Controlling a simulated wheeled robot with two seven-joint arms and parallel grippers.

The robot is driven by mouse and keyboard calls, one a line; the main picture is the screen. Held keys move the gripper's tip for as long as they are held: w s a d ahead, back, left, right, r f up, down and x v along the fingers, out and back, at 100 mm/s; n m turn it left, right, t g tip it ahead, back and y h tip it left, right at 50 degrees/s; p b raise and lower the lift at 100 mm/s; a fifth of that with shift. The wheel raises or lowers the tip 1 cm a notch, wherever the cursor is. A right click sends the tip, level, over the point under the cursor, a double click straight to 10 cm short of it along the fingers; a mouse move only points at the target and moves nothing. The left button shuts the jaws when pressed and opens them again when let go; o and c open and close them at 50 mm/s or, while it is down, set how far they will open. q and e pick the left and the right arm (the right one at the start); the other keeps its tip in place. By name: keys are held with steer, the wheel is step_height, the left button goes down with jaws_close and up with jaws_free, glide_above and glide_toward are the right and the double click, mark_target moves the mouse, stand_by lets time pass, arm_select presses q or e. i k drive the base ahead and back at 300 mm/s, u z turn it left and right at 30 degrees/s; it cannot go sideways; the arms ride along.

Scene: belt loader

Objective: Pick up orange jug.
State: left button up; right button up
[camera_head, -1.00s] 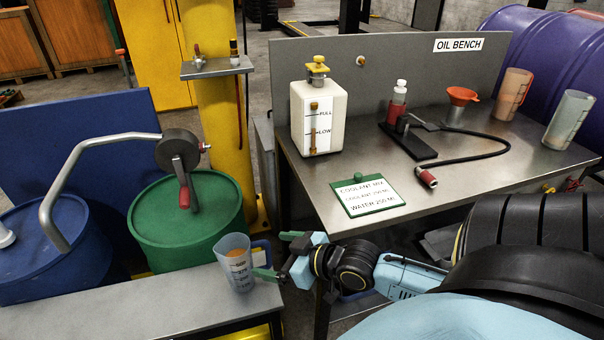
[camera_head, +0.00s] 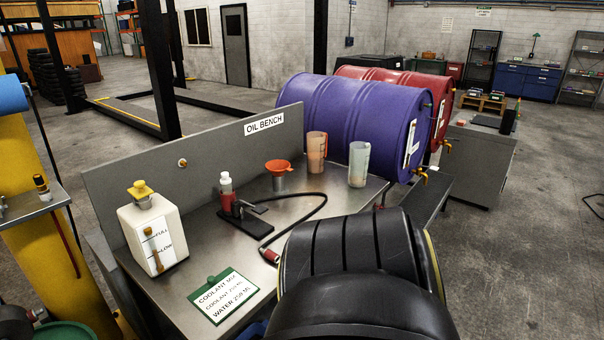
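The orange jug (camera_head: 316,152) stands upright at the back right of the oil bench (camera_head: 207,237). It is a translucent orange-tinted measuring jug with a handle on its right side. A clear jug (camera_head: 358,164) stands to its right, apart from it. My black arm link fills the lower middle of the view and covers the front right of the bench. Neither of my grippers shows in this view.
A white coolant tank (camera_head: 150,236), an orange funnel (camera_head: 278,172), a small bottle with red base (camera_head: 226,191) and a black hose share the bench. A green-edged coolant card (camera_head: 223,296) lies in front. Purple (camera_head: 340,115) and red drums lie behind the jugs.

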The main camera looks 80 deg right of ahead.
mark_target(316, 141)
steer(key=z, duration=2.75)
